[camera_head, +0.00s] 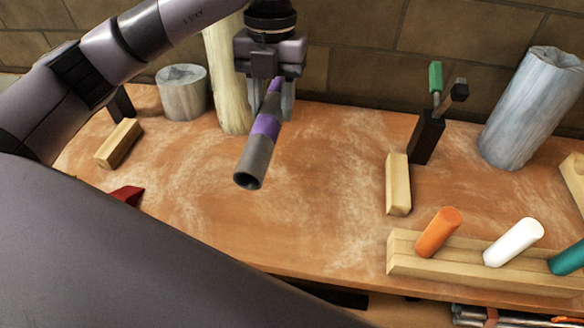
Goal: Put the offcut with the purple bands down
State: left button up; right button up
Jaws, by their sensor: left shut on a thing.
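The offcut with the purple bands (256,160) is a grey tube, open at its near end, with purple bands towards its far end. My left gripper (274,95) is shut on its far part. The tube points towards the camera and appears tilted, near end lower. It looks held above the worn wooden bench (320,190), though the exact gap cannot be told. My right gripper is not in view.
A wooden rack (470,267) holds orange, white and teal cylinders at the front right. Wooden blocks (398,184) (118,143), a black clamp with a green handle (426,135), a grey cylinder (530,110), a short grey cylinder (182,92) and a pale post (228,75) stand around. The bench middle is clear.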

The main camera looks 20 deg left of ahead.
pick_arm(q)
jog(key=b, duration=0.2)
send_over(277, 189)
jog(key=f, duration=1.5)
jog(key=shift+w+f, duration=0.15)
jog(key=shift+w, duration=0.1)
jog(key=shift+f, duration=1.6)
jog(key=shift+f, duration=0.15)
jog(key=o, duration=1.2)
jog(key=shift+c, duration=0.2)
